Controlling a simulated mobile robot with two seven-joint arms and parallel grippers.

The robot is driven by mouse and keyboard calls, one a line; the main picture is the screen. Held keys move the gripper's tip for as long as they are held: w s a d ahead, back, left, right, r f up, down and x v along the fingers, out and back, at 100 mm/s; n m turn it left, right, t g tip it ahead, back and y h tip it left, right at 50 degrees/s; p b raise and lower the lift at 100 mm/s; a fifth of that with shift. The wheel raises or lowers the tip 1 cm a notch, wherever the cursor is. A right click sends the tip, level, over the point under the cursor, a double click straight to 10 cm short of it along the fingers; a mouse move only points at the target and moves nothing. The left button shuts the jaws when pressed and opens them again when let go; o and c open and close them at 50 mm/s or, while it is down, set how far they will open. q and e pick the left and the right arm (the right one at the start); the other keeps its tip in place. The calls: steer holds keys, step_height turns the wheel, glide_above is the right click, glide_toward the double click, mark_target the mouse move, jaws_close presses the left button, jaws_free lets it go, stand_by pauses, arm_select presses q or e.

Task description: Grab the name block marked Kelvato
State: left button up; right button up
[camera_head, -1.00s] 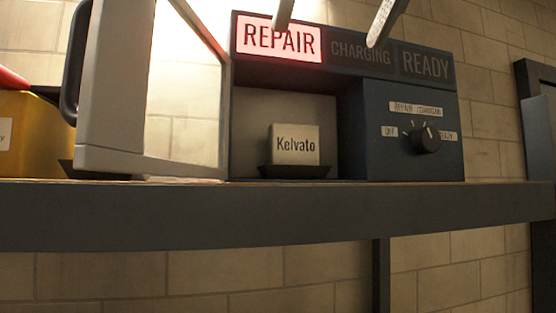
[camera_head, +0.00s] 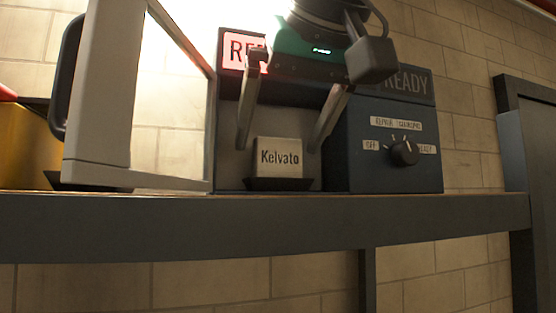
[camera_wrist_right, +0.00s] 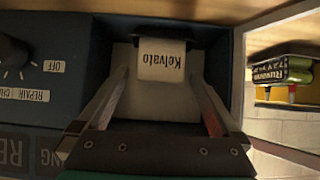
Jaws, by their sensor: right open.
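The Kelvato name block (camera_head: 279,158) is a pale block with dark lettering. It sits on a small dark stand (camera_head: 279,184) in the recess of the dark blue charger box. My right gripper (camera_head: 278,143) is open, reaching down from above with one finger on each side of the block and slightly above it. In the right wrist view the block (camera_wrist_right: 162,62) appears upside down, beyond and between the open fingers (camera_wrist_right: 164,80). No contact shows. My left gripper is not in view.
The charger's knob (camera_head: 404,152) is right of the recess. A lit red sign (camera_head: 236,48) is partly hidden by my right gripper. A pale open door frame (camera_head: 97,174) stands left of the recess. The shelf edge (camera_head: 270,225) runs below. A yellow box (camera_head: 24,150) is far left.

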steer(key=shift+x, duration=1.15)
steer(key=c, duration=1.3)
